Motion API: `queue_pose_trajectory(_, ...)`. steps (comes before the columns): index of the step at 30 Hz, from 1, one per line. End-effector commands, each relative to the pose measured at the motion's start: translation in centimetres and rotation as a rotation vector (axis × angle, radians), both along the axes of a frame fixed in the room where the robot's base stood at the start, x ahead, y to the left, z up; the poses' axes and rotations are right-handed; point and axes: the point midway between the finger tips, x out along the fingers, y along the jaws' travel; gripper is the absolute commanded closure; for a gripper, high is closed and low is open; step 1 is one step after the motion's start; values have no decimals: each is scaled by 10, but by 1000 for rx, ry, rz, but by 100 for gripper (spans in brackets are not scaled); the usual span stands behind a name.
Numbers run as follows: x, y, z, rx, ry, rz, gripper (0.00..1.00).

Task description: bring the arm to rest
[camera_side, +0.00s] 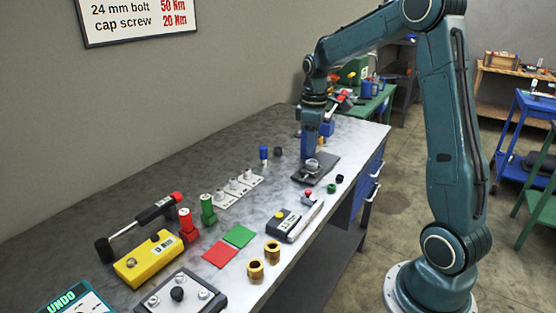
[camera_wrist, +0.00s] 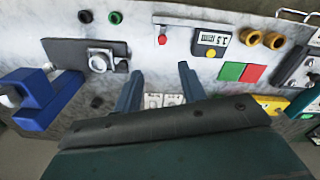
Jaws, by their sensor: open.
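My gripper (camera_side: 309,155) hangs from the wrist over the far half of the bench, close to a dark plate (camera_side: 328,166) with a metal fitting (camera_side: 312,165) on it. The dark plate (camera_wrist: 72,50) and metal fitting (camera_wrist: 100,60) are to the left of the fingers. The side view does not show whether the fingertips are clear of the plate.
White trays (camera_side: 240,186), a gauge (camera_side: 288,224), red and green squares (camera_side: 230,244), gold nuts (camera_side: 272,250) and a yellow box (camera_side: 146,262) lie along the bench. The bench near the wall is mostly clear.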

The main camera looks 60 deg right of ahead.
Motion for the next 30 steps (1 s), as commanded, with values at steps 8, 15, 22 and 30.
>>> queue_pose_trajectory(8, -5, 15, 13, -12, -25, -13, 59)
queue_pose_trajectory(15, -22, 53, 43, -34, -89, -52, 59)
queue_pose_trajectory(22, -49, 95, 69, -46, -167, -100, 59)
queue_pose_trajectory(30, -88, 138, 89, -38, -264, -159, 59)
